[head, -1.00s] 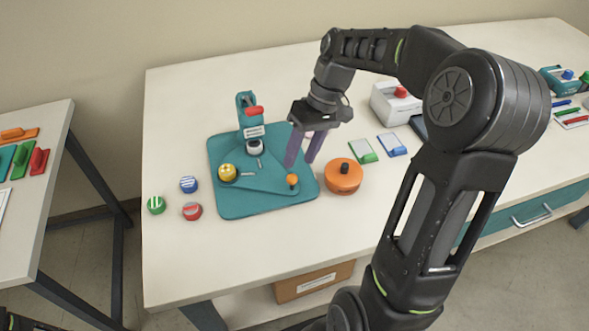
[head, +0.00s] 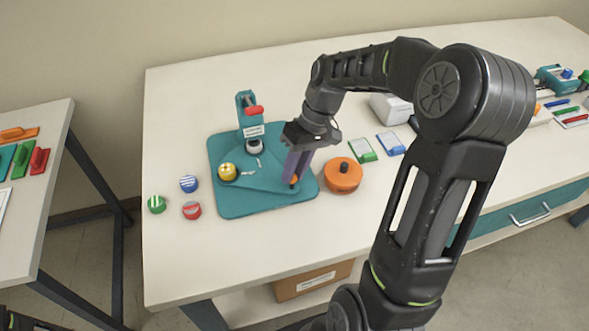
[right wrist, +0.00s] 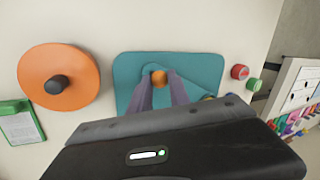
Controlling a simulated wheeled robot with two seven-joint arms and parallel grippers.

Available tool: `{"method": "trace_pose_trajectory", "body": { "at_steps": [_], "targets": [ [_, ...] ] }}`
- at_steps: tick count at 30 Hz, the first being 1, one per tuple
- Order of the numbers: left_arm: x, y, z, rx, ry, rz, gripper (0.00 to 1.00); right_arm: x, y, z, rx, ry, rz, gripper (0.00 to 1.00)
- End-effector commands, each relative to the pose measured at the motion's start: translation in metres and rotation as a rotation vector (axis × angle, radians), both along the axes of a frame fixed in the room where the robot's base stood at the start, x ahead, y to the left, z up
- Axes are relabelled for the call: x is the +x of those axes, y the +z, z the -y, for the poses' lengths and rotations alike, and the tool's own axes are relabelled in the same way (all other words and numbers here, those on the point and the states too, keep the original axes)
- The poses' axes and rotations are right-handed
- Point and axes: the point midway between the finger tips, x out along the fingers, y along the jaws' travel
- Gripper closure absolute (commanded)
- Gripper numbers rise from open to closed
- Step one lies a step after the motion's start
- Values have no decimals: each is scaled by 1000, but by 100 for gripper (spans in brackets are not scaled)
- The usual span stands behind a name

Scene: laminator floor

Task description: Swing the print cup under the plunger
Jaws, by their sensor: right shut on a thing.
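The teal press (head: 249,112) has a red handle (head: 254,110) and a plunger (head: 254,147) above the back of its teal base (head: 235,208). A teal swing plate (head: 262,181) lies on the base. A round yellow-topped cup (head: 228,172) sits at the plate's left end, to the left of the plunger and not under it. My right gripper (head: 293,180) points down at the plate's right end, its fingers shut on the orange knob (head: 294,179). The knob also shows between the fingertips in the right wrist view (right wrist: 159,78). My left gripper is not in view.
Blue (head: 188,184), red (head: 192,210) and green (head: 157,204) striped round pieces lie left of the base. An orange disc with a black knob (head: 342,176) stands close to its right. Green (head: 362,150) and blue (head: 390,143) card holders lie farther right. The front table is clear.

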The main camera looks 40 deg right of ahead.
Motion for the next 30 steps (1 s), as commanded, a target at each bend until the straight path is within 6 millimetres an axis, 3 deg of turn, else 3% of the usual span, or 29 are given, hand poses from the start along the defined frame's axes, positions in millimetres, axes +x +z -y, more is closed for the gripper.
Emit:
{"method": "trace_pose_trajectory", "body": {
  "at_steps": [6,30],
  "targets": [
    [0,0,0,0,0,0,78,0,0,0,-1,0,0,100],
    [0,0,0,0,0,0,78,0,0,1,-1,0,1,100]
  ]
}}
